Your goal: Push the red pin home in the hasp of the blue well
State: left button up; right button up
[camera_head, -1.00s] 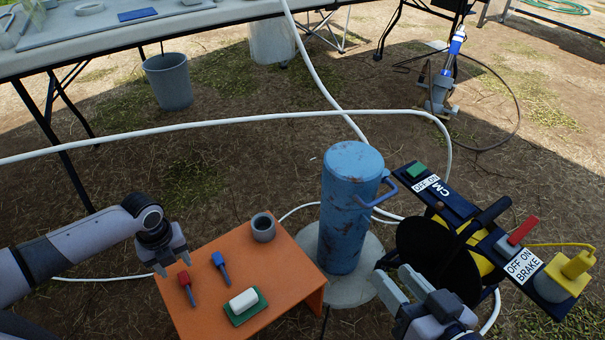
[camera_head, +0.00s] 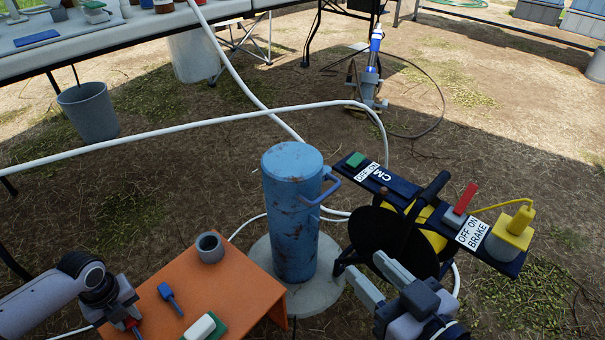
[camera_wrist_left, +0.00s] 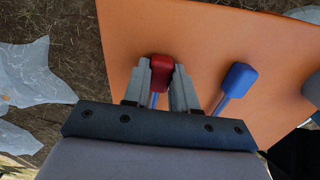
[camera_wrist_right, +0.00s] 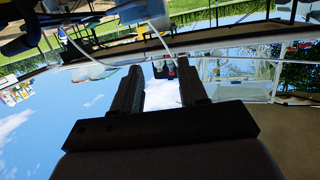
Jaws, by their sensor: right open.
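The blue well casing (camera_head: 291,225), a rust-marked upright cylinder, stands on a round concrete pad (camera_head: 322,290). A blue bar-like fitting (camera_head: 322,191) sticks out on its right side near the top; I cannot make out a hasp hole. The red pin (camera_wrist_left: 160,70) is on the orange table (camera_head: 245,283). My left gripper (camera_head: 130,322) is low over the table's left part, its fingers on both sides of the red pin's head; whether they grip it is unclear. My right gripper (camera_head: 372,279) is open and empty, right of the casing, in front of the reel.
A blue pin (camera_head: 170,297), a grey cup (camera_head: 210,247) and a white block on a green pad (camera_head: 200,328) are on the orange table. The black-and-yellow reel (camera_head: 400,235) with its switch panel stands right of the casing. White hose crosses behind.

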pick_arm(q)
grip_shut()
jog(key=shift+r+p, duration=0.55)
jog(key=shift+p, duration=0.05)
jog(key=shift+r+p, duration=0.35)
jog(key=shift+p, duration=0.05)
notch_tip(320, 180, up, 3)
jog(key=p, duration=0.3)
jog(key=shift+r, duration=0.2)
jog(key=shift+r+p, duration=0.85)
jog(key=shift+p, duration=0.3)
jog(key=shift+r, duration=0.1)
pick_arm(e)
jog(key=a+m+g, duration=0.2)
jog(key=a, duration=0.1)
jog(key=shift+w+g+y, duration=0.3)
jog(key=shift+w+y, duration=0.05)
jog(key=shift+y, duration=0.05)
